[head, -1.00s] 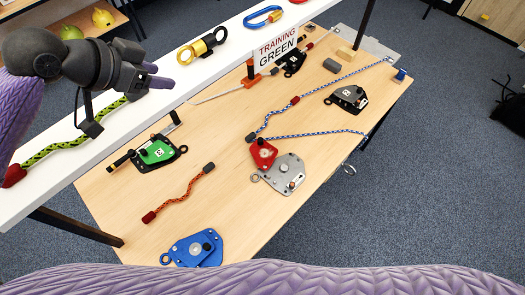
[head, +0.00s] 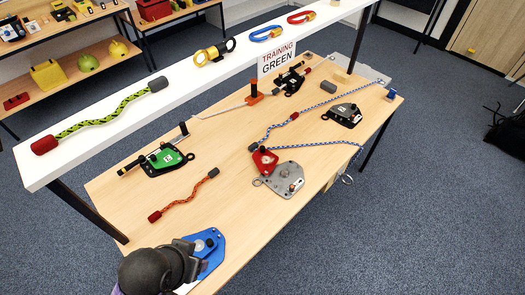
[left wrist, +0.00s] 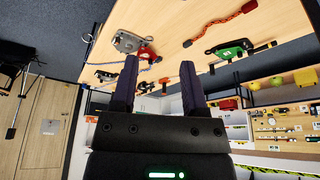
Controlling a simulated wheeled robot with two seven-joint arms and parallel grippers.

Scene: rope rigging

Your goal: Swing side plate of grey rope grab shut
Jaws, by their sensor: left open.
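The grey rope grab (head: 277,181) lies flat on the table, with a red plate (head: 263,162) sticking out at its upper left. The grab also shows in the left wrist view (left wrist: 129,42), with its red part (left wrist: 148,54) beside it. A blue-and-white rope (head: 325,145) meets the red plate and runs right. My left gripper (head: 187,262) is low over the table's front corner, left of and nearer than the grab, partly over a blue device. In the left wrist view its two fingers (left wrist: 160,80) are apart with nothing between them. My right gripper is out of view.
The blue device (head: 212,245) is partly hidden by my arm. A short orange rope (head: 185,196), a green device (head: 166,157) and a black device (head: 343,115) lie around the grab. A white raised shelf (head: 105,117) crosses behind. Bare wood lies left of the grab.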

